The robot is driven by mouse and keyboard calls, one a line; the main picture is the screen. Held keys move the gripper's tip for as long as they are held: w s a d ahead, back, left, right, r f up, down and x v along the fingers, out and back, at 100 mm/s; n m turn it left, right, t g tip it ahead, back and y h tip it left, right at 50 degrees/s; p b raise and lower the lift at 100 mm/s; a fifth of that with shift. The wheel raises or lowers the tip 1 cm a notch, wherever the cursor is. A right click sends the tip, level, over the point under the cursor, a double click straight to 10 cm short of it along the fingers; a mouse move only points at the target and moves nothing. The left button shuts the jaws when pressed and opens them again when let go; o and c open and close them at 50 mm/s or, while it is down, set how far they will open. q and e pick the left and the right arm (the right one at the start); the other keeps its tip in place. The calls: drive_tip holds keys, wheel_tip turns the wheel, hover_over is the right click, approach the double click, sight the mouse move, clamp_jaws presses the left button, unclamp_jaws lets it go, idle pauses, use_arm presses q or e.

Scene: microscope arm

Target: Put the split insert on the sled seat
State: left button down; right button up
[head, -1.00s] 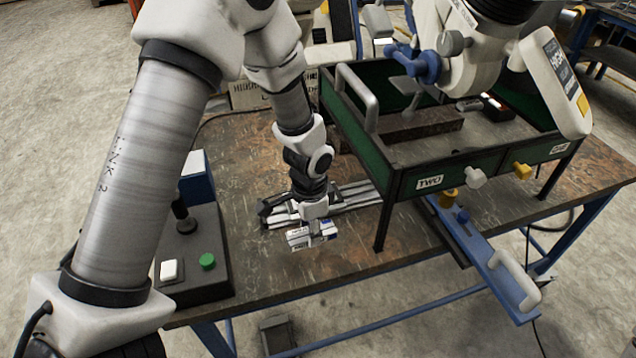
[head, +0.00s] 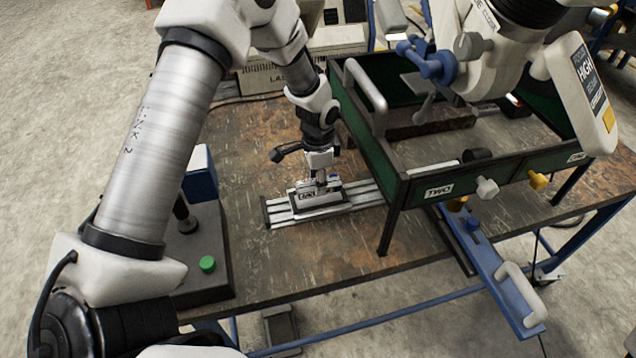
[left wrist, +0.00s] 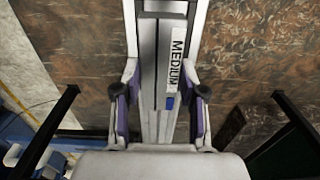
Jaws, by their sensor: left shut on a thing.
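My left gripper (head: 322,180) points down and is shut on the split insert (head: 312,198), a pale metal block with a white label. In the left wrist view the insert's label (left wrist: 177,60) reads MEDIUM, and the gripper's fingers (left wrist: 163,105) stand on both sides of the block. The insert is over the grooved metal rail of the sled (head: 280,214) on the table, near its left part. I cannot tell whether it touches the seat, which the insert and gripper cover. My right gripper is not in view.
A green-sided stand marked TWO (head: 438,191) bears the microscope (head: 470,45) just right of the rail. A control box with a green button (head: 207,264) stands at left. Bare table (head: 320,245) lies in front of the rail.

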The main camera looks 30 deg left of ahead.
use_arm(q)
drive_tip(key=shift+w+a+f, duration=0.15)
drive_tip(key=shift+w, duration=0.05)
wheel_tip(320, 180, down, 3)
drive_tip(key=shift+w+f+p, duration=0.15)
drive_tip(key=shift+f+p, duration=0.05)
drive_tip(key=shift+p, duration=0.4)
drive_tip(key=shift+f, duration=0.1)
drive_tip(key=c, duration=0.7)
unclamp_jaws()
drive_tip(key=shift+o, duration=0.2)
